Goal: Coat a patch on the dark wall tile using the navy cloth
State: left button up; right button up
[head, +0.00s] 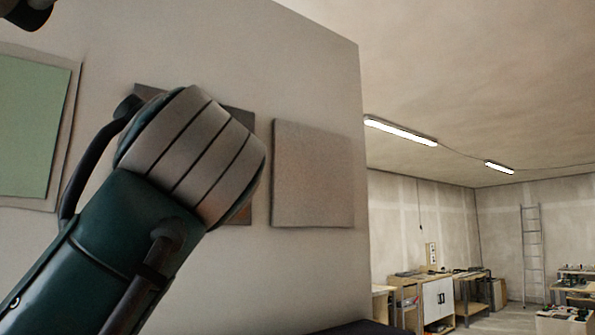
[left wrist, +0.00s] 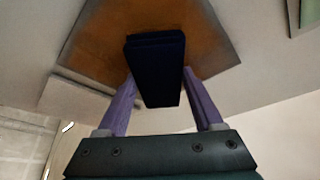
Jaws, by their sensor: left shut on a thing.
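The dark wall tile (head: 241,122) hangs on the wall, mostly hidden behind my left arm in the head view; a strip of orange-brown shows low on its right side. In the left wrist view the tile (left wrist: 92,40) fills the top, with an orange-brown face and a grey border. My left gripper (left wrist: 158,76), with purple fingers, is shut on the navy cloth (left wrist: 156,88), a folded dark block. The cloth's far end overlaps the tile's face; I cannot tell whether it touches. The head view hides this gripper behind the arm. My right gripper is not in view.
A green panel (head: 27,125) hangs left of the dark tile and a plain greyish tile (head: 312,175) hangs to its right. The wall ends beyond that. Workbenches (head: 430,300) and a ladder (head: 532,250) stand far back in the room.

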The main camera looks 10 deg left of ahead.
aim_at(141, 112)
pick_arm(q)
jog(key=shift+w+d+b, duration=0.65)
jog(key=shift+w+d, duration=0.25)
jog(key=shift+w, duration=0.1)
jog(key=shift+w+d, duration=0.4)
jog(key=shift+w, duration=0.1)
jog(key=shift+w+d+r, duration=1.15)
jog(key=shift+w+r, duration=0.15)
jog(key=shift+w, duration=0.05)
jog(key=shift+s+a+f+b, duration=0.1)
jog(key=shift+s+a+b, duration=0.2)
jog(key=shift+s+a, duration=1.25)
jog(key=shift+s, duration=0.25)
jog(key=shift+s+a, duration=0.75)
jog(key=shift+s, duration=0.2)
jog(key=shift+s+a+p, duration=0.5)
jog(key=shift+s+a, duration=0.75)
jog(key=shift+s, duration=0.1)
jog(key=shift+s+a+p, duration=0.3)
jog(key=shift+s+a, duration=0.25)
jog(key=shift+s, duration=0.2)
jog(key=shift+s+a+p, duration=0.25)
jog(key=shift+s+a, duration=0.3)
jog(key=shift+s, duration=0.15)
